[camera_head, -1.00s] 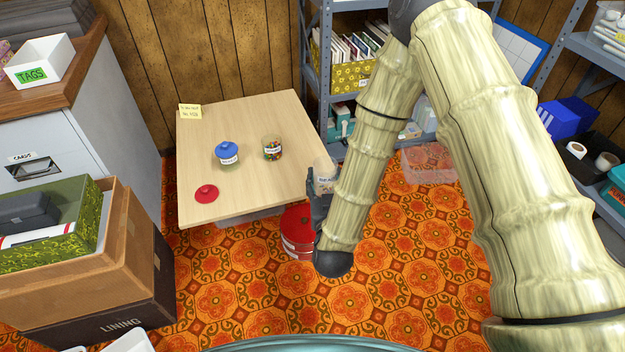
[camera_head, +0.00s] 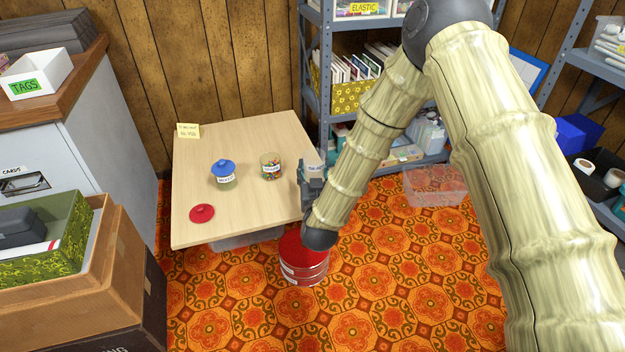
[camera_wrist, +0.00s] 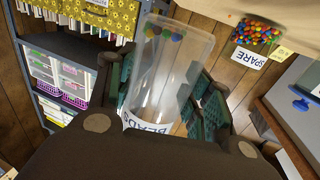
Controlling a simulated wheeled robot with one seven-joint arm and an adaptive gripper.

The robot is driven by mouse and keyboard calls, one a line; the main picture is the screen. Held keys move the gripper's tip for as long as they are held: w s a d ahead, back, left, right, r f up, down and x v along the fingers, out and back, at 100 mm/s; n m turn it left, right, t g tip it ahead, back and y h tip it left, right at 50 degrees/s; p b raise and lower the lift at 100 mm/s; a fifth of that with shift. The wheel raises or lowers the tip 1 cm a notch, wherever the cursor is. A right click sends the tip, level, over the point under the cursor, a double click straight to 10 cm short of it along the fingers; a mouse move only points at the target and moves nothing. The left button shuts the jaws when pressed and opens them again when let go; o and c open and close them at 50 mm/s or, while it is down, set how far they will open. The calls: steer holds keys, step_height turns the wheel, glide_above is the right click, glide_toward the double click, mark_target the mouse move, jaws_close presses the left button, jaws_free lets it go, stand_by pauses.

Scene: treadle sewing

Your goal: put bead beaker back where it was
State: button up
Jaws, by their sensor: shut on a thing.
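The bead beaker (camera_wrist: 165,75) is a clear cup with a white label reading BEADS and a few blue, green and orange beads at its far end. My gripper (camera_wrist: 170,95) is shut on it, one finger on each side. In the head view the beaker (camera_head: 315,162) is at the right edge of the wooden table (camera_head: 240,215), partly hidden by my gripper (camera_head: 309,180). I cannot tell whether it touches the table. A similar jar (camera_head: 270,167) of colourful beads stands on the table to its left; its label (camera_wrist: 249,58) reads SPARE in the wrist view.
A blue-lidded jar (camera_head: 223,173), a red lid (camera_head: 202,213) and a yellow note (camera_head: 188,130) are on the table. A red tin (camera_head: 304,264) stands on the floor below my gripper. A clear bin (camera_head: 435,188) and metal shelves (camera_head: 327,60) are to the right.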

mark_target(312, 175)
steer(key=shift+w+a+f+b, duration=0.1)
steer(key=shift+w+b, duration=0.05)
steer(key=shift+w, duration=0.45)
steer(key=shift+w+a+b, duration=0.1)
steer(key=shift+w+b, duration=0.05)
steer(key=shift+w, duration=0.4)
steer(key=shift+f+b, duration=0.95)
steer(key=shift+f, duration=0.8)
steer(key=shift+f, duration=0.1)
steer(key=o, duration=1)
steer(key=shift+o, duration=0.2)
